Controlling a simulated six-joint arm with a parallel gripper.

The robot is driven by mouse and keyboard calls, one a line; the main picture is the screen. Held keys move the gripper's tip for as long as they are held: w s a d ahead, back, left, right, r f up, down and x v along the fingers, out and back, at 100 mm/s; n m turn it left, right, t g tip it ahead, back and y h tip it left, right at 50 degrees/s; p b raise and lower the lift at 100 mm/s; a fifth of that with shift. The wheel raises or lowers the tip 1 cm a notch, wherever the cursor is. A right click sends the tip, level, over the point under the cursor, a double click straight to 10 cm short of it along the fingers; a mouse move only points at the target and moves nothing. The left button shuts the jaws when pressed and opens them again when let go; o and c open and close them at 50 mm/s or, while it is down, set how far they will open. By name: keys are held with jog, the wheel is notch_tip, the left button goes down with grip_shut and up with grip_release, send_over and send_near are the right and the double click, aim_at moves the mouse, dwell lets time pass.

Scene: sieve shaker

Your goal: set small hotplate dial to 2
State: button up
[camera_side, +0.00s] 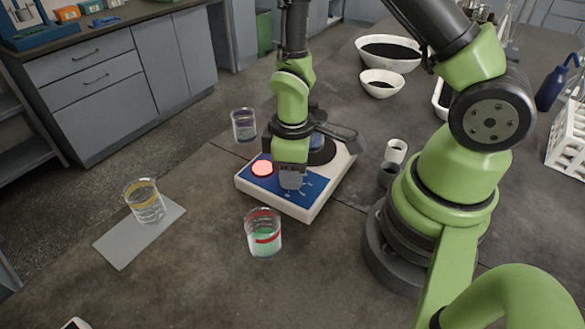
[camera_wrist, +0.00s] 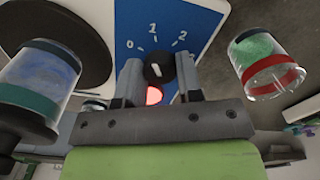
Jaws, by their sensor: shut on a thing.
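The small hotplate (camera_side: 315,207) is a white box with a blue front panel, standing on the bench under my gripper (camera_side: 291,182). In the wrist view its panel (camera_wrist: 205,12) carries the marks 0, 1 and 2. The dark round dial (camera_wrist: 158,68) has a pale pointer line that appears to point near 1. My gripper (camera_wrist: 160,76) is shut on the dial, one finger on each side. In the side view the fingers hide the dial. A red light (camera_side: 262,168) glows on the panel, and it also shows below the dial in the wrist view (camera_wrist: 153,95).
A red-banded beaker with green contents (camera_side: 264,236) stands close in front of the hotplate. A yellow-banded beaker (camera_side: 145,203) stands on a grey pad (camera_side: 122,244). Small cups (camera_side: 396,151) stand to the right.

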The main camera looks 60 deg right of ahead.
jog(key=m, duration=0.5)
jog(key=shift+m, duration=0.3)
jog(key=m, duration=0.5)
jog(key=shift+m, duration=0.3)
jog(key=o, duration=0.9)
notch_tip(320, 180, up, 10)
dwell(0.4)
